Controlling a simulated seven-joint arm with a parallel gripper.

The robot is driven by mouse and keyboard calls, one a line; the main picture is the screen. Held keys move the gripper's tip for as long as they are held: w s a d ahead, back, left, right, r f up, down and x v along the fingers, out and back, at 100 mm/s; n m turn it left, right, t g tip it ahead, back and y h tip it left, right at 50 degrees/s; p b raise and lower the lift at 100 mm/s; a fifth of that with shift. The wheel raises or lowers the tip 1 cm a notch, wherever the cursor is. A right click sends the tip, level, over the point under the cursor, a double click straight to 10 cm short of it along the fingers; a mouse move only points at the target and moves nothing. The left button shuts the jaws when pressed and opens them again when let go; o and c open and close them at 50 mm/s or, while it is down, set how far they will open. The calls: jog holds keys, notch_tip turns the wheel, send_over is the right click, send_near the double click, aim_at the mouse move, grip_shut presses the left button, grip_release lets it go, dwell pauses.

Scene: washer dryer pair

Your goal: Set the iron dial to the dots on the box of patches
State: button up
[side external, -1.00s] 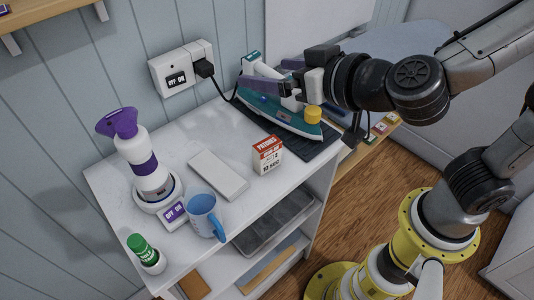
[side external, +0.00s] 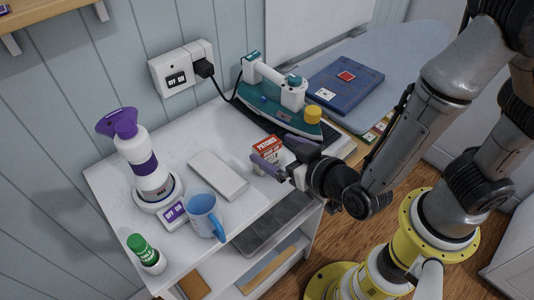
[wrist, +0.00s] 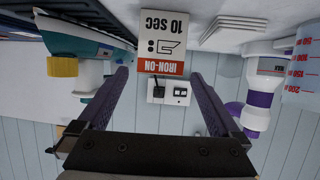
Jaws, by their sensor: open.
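The teal-and-white iron (side external: 275,105) lies on a dark mat at the back right of the white counter. Its yellow dial (side external: 313,113) is at the near right end; it also shows at the left of the wrist view (wrist: 62,66). Its setting is not readable. The box of patches (side external: 267,144) stands upright in front of the iron. In the wrist view the box (wrist: 163,22) is upside down, with "IRON-ON", "10 SEC", an iron symbol and what look like two dots. My gripper (side external: 281,157) is open and empty, its fingers near the box; contact cannot be told.
A blue cup (side external: 204,216), a purple-and-white steamer (side external: 145,165), a white slab (side external: 218,174) and a green-capped bottle (side external: 147,254) stand on the counter. An outlet (side external: 182,68) with the iron's plug is on the wall. A blue book (side external: 345,84) lies on the ironing board.

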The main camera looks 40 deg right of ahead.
aim_at(263, 143)
jog(key=shift+x, duration=3.5)
jog(key=shift+c, duration=0.3)
jog(key=c, duration=1.2)
